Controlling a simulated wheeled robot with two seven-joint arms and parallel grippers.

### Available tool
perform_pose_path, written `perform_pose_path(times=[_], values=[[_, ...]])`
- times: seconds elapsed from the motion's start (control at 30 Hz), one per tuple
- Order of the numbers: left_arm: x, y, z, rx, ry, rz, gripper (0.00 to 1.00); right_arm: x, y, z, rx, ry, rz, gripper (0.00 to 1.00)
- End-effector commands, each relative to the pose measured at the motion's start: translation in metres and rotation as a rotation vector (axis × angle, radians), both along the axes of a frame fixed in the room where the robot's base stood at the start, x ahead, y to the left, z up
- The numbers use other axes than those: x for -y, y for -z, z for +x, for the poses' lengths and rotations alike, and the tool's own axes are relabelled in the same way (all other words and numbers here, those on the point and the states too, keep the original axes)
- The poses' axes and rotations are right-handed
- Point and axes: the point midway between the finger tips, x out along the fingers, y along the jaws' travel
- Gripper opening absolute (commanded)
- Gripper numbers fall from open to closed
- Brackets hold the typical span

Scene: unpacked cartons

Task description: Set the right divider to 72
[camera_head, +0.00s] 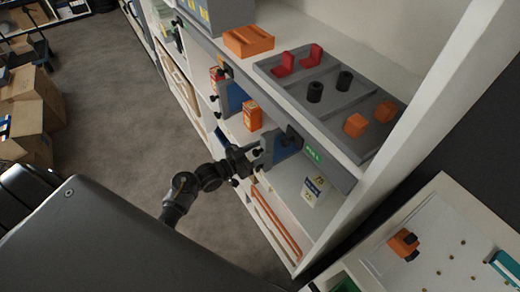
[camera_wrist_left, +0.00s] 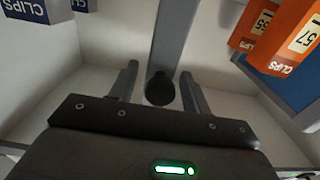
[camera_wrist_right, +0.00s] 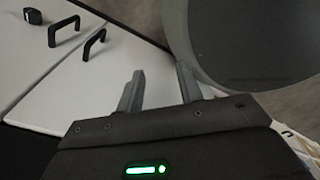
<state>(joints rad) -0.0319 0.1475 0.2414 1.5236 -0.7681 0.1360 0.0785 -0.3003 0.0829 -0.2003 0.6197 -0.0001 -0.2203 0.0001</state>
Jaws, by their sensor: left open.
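Two blue divider panels stand on the middle shelf. The farther one (camera_head: 236,97) is beside orange boxes; the nearer, right one (camera_head: 287,146) is by my left gripper. My left gripper (camera_head: 256,153) is open at the shelf front, close to the right divider. In the left wrist view a round black knob (camera_wrist_left: 160,89) on a grey bar (camera_wrist_left: 175,35) lies between its spread fingers (camera_wrist_left: 160,84), with gaps on both sides. I cannot read a divider scale or a 72. My right gripper (camera_wrist_right: 160,88) is open and empty in its wrist view, and is out of the head view.
Above, a grey tray (camera_head: 367,103) holds red, black and orange parts. A green PULL tag (camera_head: 313,154) and a white box (camera_head: 314,190) are nearby. Cartons (camera_head: 30,110) stand left.

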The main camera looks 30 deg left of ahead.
Motion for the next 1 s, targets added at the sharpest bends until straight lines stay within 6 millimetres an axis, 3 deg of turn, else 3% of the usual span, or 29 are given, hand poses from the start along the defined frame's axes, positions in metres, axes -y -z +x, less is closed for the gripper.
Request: perform_pose_path(times=[0.33, 0.7, 0.87, 1.0], values=[[0.002, 0.0, 0.004, -0.001, 0.0, 0.001, 0.48, 0.0, -0.001, 0.001, 0.001, 0.001, 0.0, 0.36], [0.002, 0.0, 0.004, -0.001, 0.0, 0.001, 0.01, -0.004, -0.001, 0.001, 0.002, 0.003, 0.005, 0.36], [0.003, 0.0, 0.003, -0.001, 0.001, 0.001, 0.0, -0.005, -0.001, 0.001, 0.002, 0.002, 0.006, 0.36], [0.022, -0.002, -0.009, -0.003, 0.003, -0.001, 0.0, -0.005, -0.011, 0.001, 0.002, 0.002, 0.006, 0.36]])
